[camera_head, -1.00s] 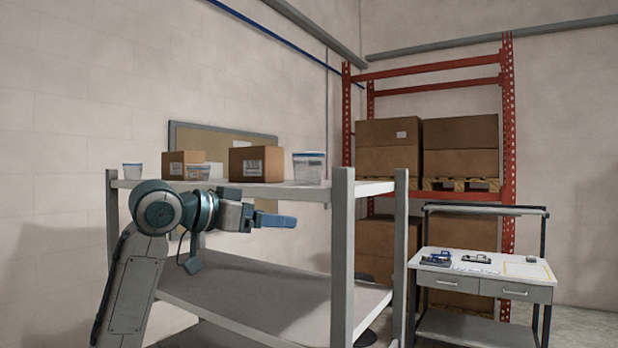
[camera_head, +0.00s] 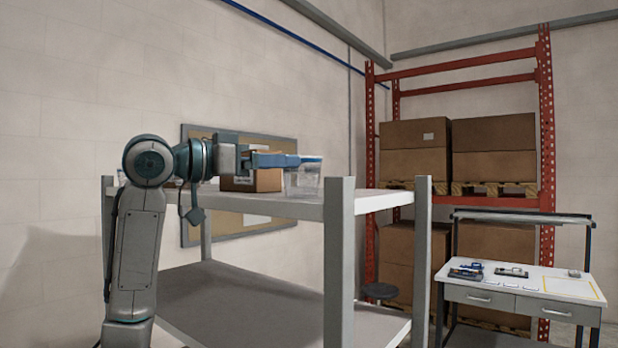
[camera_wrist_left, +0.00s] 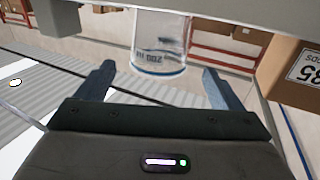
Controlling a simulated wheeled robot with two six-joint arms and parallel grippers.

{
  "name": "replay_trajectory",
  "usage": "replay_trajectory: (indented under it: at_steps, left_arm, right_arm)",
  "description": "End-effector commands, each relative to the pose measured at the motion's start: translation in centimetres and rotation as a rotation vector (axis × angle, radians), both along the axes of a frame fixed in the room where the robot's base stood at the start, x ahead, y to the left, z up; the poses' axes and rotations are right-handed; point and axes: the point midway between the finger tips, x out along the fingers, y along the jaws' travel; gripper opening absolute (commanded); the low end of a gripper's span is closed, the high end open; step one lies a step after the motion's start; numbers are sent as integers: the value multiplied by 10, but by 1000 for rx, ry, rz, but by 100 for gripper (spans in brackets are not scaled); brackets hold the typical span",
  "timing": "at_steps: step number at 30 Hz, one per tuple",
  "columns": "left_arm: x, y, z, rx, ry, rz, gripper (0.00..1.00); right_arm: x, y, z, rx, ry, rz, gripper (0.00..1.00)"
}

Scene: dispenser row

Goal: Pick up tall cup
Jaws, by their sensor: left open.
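A clear tall cup (camera_head: 302,181) with a blue rim stands upright near the right end of the top shelf. My left gripper (camera_head: 297,160) is level with the cup's rim, its fingers reaching across in front of it. In the wrist view, which is upside down, the cup (camera_wrist_left: 160,42) shows between the two spread fingers of the left gripper (camera_wrist_left: 158,75). The gripper is open, and I cannot tell whether either finger touches the cup. My right gripper is not in view.
The cup stands on a grey shelf unit (camera_head: 270,205) with a front post (camera_head: 338,260). A brown box (camera_head: 265,181) stands left of the cup, partly behind my gripper. The lower shelf (camera_head: 250,300) is clear. A white workbench (camera_head: 540,283) and red rack (camera_head: 546,120) are at right.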

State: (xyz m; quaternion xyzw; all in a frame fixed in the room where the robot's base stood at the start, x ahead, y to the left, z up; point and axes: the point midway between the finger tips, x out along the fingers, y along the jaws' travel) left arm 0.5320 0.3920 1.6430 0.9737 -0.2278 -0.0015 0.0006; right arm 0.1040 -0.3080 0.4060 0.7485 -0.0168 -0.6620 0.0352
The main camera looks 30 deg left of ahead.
Motion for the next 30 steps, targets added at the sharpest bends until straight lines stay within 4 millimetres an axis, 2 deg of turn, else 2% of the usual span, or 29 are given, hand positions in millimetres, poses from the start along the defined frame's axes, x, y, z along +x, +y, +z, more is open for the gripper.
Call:
replay_trajectory:
  at_steps: [1,3,8,11,20,24,30]
  left_arm:
    - [8,-5,4,-1,2,-4,88]
    - [18,-9,4,-2,2,-3,88]
    - [30,-15,2,-1,0,-1,88]
    - [36,-17,3,-1,2,-1,88]
    - [70,-32,4,-2,2,-3,88]
    - [78,-36,1,0,-1,-2,88]
    - [78,-36,0,0,-1,0,88]
  right_arm:
    - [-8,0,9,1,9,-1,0]
    - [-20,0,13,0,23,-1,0]
    - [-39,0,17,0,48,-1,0]
    - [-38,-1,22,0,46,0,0]
    - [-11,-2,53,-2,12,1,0]
    - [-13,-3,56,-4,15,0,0]
    - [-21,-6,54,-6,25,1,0]
